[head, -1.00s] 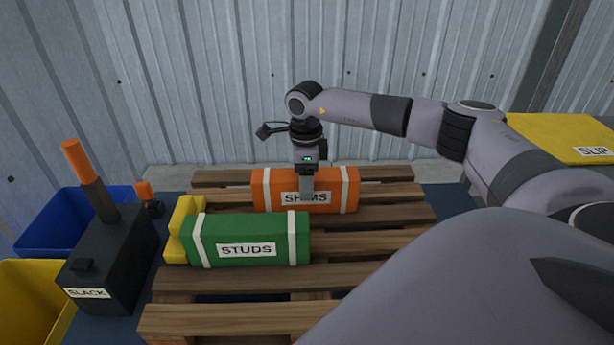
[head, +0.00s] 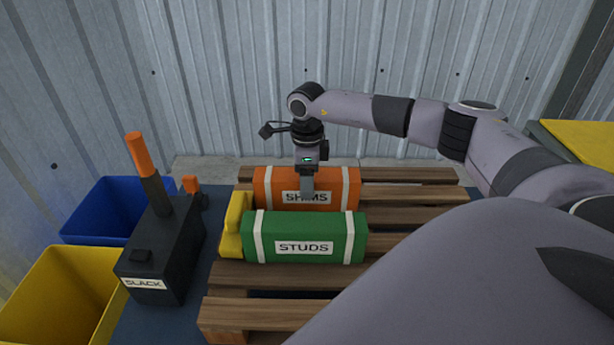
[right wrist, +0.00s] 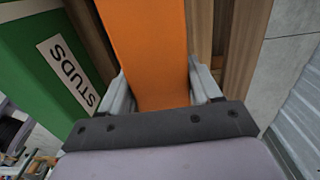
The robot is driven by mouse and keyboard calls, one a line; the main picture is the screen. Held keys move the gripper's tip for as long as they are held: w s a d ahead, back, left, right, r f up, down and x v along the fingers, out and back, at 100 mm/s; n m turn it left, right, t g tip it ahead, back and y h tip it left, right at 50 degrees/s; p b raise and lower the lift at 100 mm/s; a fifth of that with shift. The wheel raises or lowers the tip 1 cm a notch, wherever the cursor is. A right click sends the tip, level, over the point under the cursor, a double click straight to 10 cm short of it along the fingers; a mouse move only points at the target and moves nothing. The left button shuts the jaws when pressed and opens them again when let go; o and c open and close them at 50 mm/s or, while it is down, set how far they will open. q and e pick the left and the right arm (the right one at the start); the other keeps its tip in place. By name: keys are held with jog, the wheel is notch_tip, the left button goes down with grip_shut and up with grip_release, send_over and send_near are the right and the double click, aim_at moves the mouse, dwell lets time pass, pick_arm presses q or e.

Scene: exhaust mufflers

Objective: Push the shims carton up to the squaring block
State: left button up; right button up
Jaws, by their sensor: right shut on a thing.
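The orange shims carton (head: 335,190), with white straps and a label, lies on the wooden pallet (head: 405,240). My right gripper (head: 307,188) reaches down over its middle, partly covering the label. In the right wrist view its fingers stand on both sides of the orange carton (right wrist: 148,45), shut on it. The yellow squaring block (head: 232,228) is at the pallet's left side. The carton's left end appears at or very near the block's far part; I cannot tell whether they touch. My left gripper is not in view.
The green studs carton (head: 340,240) lies just in front of the shims carton, its left end at the yellow block. A black SLACK box (head: 165,255) with an orange-topped lever stands left. Blue (head: 105,205) and yellow (head: 60,300) bins are farther left. A corrugated wall stands behind.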

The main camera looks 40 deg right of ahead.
jog(key=shift+w+a, duration=0.15)
jog(key=shift+w, duration=0.05)
jog(key=o, duration=1.3)
jog(key=shift+s, duration=0.1)
jog(key=shift+o, duration=0.2)
notch_tip(320, 180, up, 7)
jog(key=shift+r, duration=0.1)
